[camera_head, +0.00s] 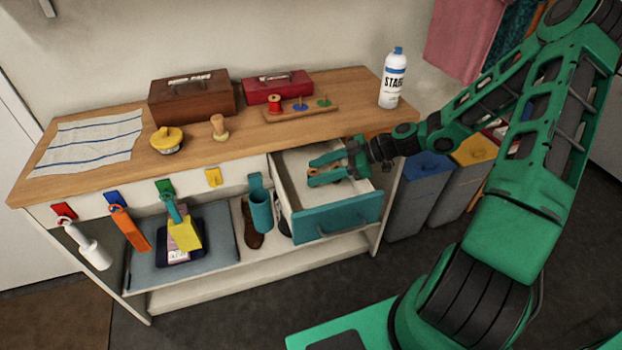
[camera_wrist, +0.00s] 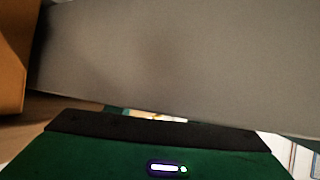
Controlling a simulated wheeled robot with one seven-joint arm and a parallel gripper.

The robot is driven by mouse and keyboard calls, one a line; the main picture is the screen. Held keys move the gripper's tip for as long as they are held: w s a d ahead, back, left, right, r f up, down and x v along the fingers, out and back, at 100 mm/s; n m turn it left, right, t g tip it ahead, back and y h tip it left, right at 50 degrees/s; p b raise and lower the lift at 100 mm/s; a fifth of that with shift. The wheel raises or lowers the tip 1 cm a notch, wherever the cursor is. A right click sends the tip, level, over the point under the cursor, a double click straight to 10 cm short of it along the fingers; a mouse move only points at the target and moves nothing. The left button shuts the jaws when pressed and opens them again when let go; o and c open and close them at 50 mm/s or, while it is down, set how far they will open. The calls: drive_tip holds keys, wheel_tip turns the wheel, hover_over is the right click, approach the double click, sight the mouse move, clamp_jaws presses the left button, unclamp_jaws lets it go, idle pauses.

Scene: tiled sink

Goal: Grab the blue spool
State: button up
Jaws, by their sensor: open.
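My gripper (camera_head: 312,172) is open inside the open drawer (camera_head: 337,218), its fingers pointing left. A small brownish thing shows between or just behind the fingertips; I cannot tell what it is or whether they touch it. The wrist view shows mostly a close grey surface (camera_wrist: 180,65) and my dark green gripper body, with no spool visible.
A teal front (camera_head: 350,212) and pale side walls enclose the drawer around my gripper. Bins (camera_head: 420,185) stand at the right.

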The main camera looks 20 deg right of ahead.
drive_tip(key=c, duration=1.1)
drive_tip(key=shift+r, duration=0.1)
